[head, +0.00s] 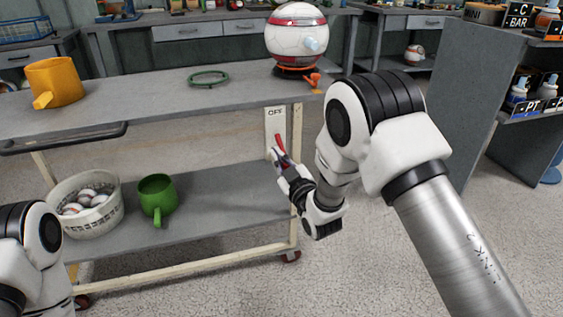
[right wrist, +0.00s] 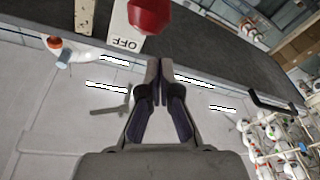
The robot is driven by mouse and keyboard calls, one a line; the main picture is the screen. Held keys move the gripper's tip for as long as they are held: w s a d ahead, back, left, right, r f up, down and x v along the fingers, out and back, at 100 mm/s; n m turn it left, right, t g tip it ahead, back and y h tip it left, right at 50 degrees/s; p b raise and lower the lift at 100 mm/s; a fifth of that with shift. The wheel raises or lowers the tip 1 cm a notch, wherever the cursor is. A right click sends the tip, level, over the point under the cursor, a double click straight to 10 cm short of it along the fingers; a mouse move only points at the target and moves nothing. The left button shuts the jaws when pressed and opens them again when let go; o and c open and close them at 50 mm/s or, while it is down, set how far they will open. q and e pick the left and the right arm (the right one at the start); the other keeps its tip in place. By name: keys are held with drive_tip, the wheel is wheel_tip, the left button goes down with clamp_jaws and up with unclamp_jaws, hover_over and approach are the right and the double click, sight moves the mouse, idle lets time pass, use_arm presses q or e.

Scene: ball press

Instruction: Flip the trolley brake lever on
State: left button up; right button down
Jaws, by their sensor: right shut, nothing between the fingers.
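The trolley (head: 160,110) stands across the head view, with a grey top and a lower shelf. A white plate marked OFF (head: 276,113) is on its right front post. The red brake lever (head: 279,142) sits just below the lettering. My right gripper (head: 280,155) is shut and empty, close to the lever's lower part; contact cannot be told in the head view. In the right wrist view the shut fingertips (right wrist: 160,65) point toward the plate (right wrist: 126,38), and the red lever end (right wrist: 150,14) appears beyond them. My left gripper is out of view.
On the trolley top are an orange mug (head: 55,82), a green ring (head: 208,77) and a white-red sphere device (head: 296,38). The lower shelf holds a bucket of balls (head: 90,205) and a green mug (head: 157,196). The floor to the right is clear.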

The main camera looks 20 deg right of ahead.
use_arm(q)
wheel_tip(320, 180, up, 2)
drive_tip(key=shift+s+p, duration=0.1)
drive_tip(key=shift+p, duration=0.3)
use_arm(e)
drive_tip(key=f+v, duration=0.1)
drive_tip(key=v, duration=0.8)
drive_tip(key=shift+s+f, duration=0.15)
drive_tip(key=shift+s, duration=0.15)
drive_tip(key=shift+a, duration=0.1)
